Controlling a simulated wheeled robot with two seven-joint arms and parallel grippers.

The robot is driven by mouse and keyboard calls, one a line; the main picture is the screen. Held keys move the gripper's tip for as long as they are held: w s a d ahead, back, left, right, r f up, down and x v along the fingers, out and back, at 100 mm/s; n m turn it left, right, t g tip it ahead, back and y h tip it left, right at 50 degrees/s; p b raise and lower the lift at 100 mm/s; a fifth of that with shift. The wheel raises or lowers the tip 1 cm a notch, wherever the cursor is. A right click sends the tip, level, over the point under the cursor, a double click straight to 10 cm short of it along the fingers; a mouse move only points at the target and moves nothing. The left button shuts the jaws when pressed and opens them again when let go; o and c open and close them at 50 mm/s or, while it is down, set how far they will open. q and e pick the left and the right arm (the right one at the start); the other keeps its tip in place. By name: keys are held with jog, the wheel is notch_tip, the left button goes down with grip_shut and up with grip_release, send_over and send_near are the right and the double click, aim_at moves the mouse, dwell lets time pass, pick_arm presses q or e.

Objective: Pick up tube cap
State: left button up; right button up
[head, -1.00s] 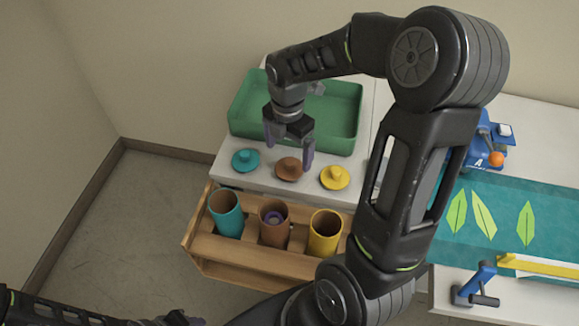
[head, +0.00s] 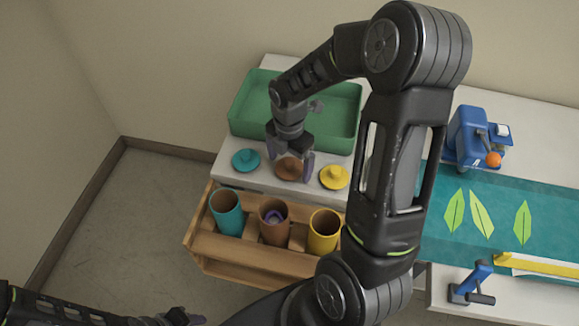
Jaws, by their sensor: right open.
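Three tube caps lie in a row on the white table: a teal cap (head: 245,161), a brown cap (head: 288,170) and a yellow cap (head: 334,177). My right gripper (head: 290,170) points down at the brown cap, with its open fingers on either side of the cap; its body hides the cap's upper part. I cannot tell whether the fingers touch it. A teal tube (head: 227,215), a brown tube (head: 272,232) and a yellow tube (head: 324,238) stand open in the wooden rack. My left gripper (head: 188,319) is at the bottom edge, its fingers unclear.
The wooden rack (head: 215,245) stands in front of the table. A green tray (head: 345,105) sits behind the caps. At the right are a teal mat (head: 500,205) with green leaf shapes, a blue device (head: 465,138) and a yellow bar (head: 540,265).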

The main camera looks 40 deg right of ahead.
jog(key=c, duration=1.4)
